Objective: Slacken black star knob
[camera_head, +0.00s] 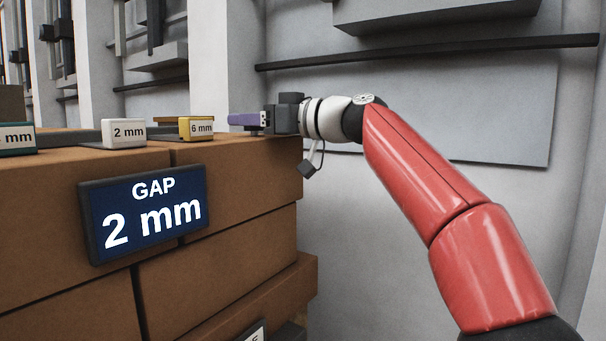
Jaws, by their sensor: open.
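No black star knob can be made out for certain in the head view. My gripper (246,120) is at the end of my red and white arm, above the right end of the brick top, pointing left. A dark display (144,213) on the front of the bricks reads "GAP 2 mm".
A white block marked 2 mm (123,133), a yellow-framed block marked 6 mm (197,128) and a green-based block (16,138) stand along the brick top (235,147). A dark horizontal bar (430,52) crosses the grey wall behind my arm.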

